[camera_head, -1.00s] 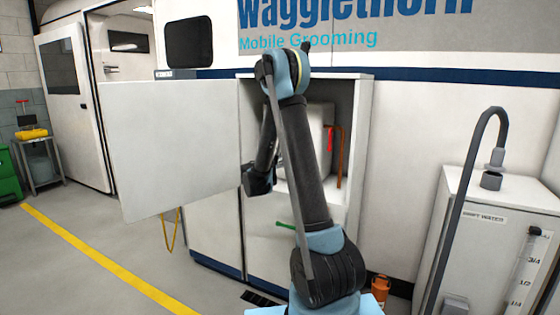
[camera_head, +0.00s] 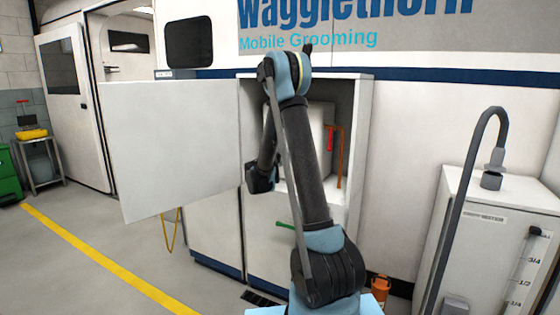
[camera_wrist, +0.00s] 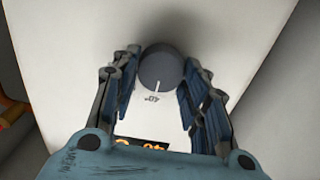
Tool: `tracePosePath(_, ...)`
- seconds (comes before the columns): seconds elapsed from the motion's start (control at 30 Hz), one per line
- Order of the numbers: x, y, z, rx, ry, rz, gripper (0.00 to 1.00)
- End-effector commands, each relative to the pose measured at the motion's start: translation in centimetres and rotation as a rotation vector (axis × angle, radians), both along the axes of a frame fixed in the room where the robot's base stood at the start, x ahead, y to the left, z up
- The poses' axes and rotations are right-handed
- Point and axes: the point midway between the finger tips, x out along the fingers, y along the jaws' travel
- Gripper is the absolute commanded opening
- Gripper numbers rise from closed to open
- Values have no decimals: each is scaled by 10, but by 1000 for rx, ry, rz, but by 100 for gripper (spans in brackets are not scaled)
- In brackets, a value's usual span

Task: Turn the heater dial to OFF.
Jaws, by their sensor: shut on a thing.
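The heater dial (camera_wrist: 160,68) is a dark grey round knob with a white pointer line. In the wrist view the line points down the picture at an upside-down "40°" mark. My gripper (camera_wrist: 161,76) has its fingers on both sides of the dial and is shut on it. No OFF mark is readable. The heater (camera_head: 319,125) is a pale box inside the open cabinet, partly hidden by my arm. In the head view my gripper (camera_head: 260,180) is at the cabinet opening, and the dial is hidden there. An orange display (camera_wrist: 140,145) shows partly above my gripper's body.
The cabinet door (camera_head: 170,145) stands open to the left of my arm. A copper pipe (camera_head: 340,160) and a red lever (camera_head: 330,138) are right of the heater. A white water tank (camera_head: 490,225) with a grey hose stands at the right.

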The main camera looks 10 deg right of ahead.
Motion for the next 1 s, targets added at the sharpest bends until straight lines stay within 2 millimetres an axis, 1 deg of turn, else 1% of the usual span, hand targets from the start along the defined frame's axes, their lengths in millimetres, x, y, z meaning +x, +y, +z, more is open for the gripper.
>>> tracePosePath(0.17, 1, 1, 0, -26, 18, 3, 17)
tracePosePath(0.37, 2, 2, 0, -108, 78, 4, 17)
tracePosePath(1.0, 4, 6, -1, -547, 394, 7, 17)
